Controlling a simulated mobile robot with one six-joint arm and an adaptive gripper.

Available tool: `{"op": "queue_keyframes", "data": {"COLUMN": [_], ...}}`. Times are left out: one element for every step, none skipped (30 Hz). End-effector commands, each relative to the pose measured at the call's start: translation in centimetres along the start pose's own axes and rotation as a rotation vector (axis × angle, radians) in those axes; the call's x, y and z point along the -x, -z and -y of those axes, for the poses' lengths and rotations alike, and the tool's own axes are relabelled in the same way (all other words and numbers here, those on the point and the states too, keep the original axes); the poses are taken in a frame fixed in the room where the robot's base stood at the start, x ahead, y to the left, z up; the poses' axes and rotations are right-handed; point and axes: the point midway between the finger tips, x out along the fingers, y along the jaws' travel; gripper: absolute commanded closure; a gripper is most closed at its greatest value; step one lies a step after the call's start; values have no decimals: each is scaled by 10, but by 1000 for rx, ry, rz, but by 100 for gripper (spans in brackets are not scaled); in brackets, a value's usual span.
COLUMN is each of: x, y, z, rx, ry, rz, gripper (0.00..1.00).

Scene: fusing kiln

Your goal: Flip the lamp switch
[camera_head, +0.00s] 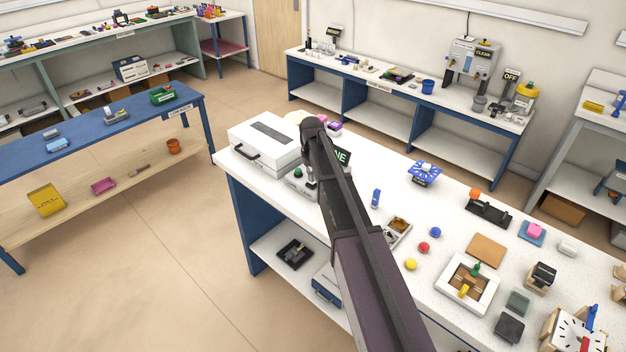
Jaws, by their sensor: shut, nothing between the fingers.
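My arm reaches from the bottom of the head view over the white table, and my gripper (313,127) is at its far dark end, beside the white kiln-like box. The gripper is shut, and I see nothing held in it. Its fingertips are hard to make out. A small grey device with a green knob (298,172) sits just left of the arm, partly hidden by it. A pale yellow dome (295,117) shows behind the gripper. I cannot tell for certain which thing is the lamp switch, nor whether the gripper touches anything.
The white box (262,150) with a dark top vent and handle stands at the table's left end. Several small items, including a blue stand (424,170) and a red ball (423,247), lie to the right.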

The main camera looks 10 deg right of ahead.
Motion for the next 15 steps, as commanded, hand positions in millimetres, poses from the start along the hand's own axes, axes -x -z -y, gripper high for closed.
{"op": "queue_keyframes", "data": {"x": [-1,-2,-2,-2,-2,-3,-3,-4,-3,-3,-3,-2,-1,0,1], "y": [0,0,0,0,0,0,0,0,0,0,0,0,0,0,0], "z": [0,0,0,0,0,0,0,0,0,0,0,0,0,0,0], "rx": [0,0,0,0,0,0,0,0,0,0,0,0,0,0,0], "ry": [0,0,0,0,0,0,0,0,0,0,0,0,0,0,0], "rz": [0,0,0,0,0,0,0,0,0,0,0,0,0,0,0], "gripper": [100,100,100,100,100,100,100,100,100,100,100,100,100,100,100]}}
